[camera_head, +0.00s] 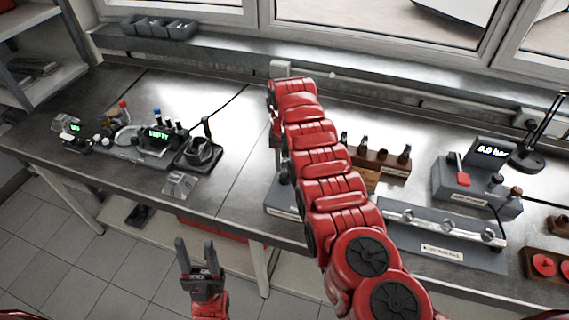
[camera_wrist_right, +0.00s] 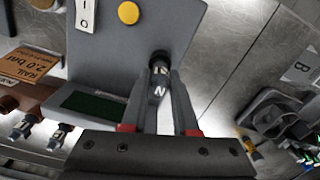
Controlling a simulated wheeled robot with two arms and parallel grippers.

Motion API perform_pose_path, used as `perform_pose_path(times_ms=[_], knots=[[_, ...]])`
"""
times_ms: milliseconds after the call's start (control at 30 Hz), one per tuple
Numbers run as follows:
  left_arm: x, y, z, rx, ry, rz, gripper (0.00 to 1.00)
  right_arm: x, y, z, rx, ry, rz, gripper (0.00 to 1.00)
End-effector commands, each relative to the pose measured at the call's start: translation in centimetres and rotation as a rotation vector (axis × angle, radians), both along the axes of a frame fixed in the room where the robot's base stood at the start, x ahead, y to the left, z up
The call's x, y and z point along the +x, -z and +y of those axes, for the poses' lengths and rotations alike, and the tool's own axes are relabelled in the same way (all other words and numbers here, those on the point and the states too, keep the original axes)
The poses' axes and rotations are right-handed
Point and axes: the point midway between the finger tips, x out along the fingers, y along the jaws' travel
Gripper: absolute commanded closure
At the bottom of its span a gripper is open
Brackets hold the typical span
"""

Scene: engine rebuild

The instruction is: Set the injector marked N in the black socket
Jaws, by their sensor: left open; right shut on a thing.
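The injector marked N (camera_wrist_right: 158,92) is between the fingers of my right gripper (camera_wrist_right: 164,80) in the right wrist view, and the gripper is shut on it. A dark round part (camera_wrist_right: 159,60) at the injector's far end lies against a grey panel (camera_wrist_right: 125,50). I cannot tell whether this part is the black socket or the injector's own body, nor whether the injector is seated. In the head view my right arm hides its gripper and the injector. My left gripper (camera_head: 199,262) is open and empty, in front of the bench above the floor.
The panel has a yellow button (camera_wrist_right: 128,12), a rocker switch (camera_wrist_right: 86,15) and a dark display (camera_wrist_right: 92,106). A wooden rack (camera_head: 380,161) with several injectors stands right of my right arm. A rail fixture (camera_head: 440,235) and a gauge box (camera_head: 480,185) stand further right. Bench space (camera_head: 235,150) left of the arm is clear.

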Motion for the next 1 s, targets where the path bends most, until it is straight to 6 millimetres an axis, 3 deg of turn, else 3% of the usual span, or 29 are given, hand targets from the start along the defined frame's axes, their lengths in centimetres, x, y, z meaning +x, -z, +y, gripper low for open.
perform_pose_path(times_ms=[900, 933, 1000], knots=[[0.0, 0.9, 0.0, 0.000, 0.000, 0.000, 0.50, 0.0, 1.1, 0.0, 0.000, 0.000, 0.000, 1.00], [0.0, 0.9, 0.0, 0.000, 0.000, 0.000, 0.50, 0.0, 1.1, 0.0, 0.000, 0.000, 0.000, 0.67], [0.0, 0.9, 0.0, 0.000, 0.000, 0.000, 0.50, 0.0, 1.1, 0.0, 0.000, 0.000, 0.000, 0.54]])
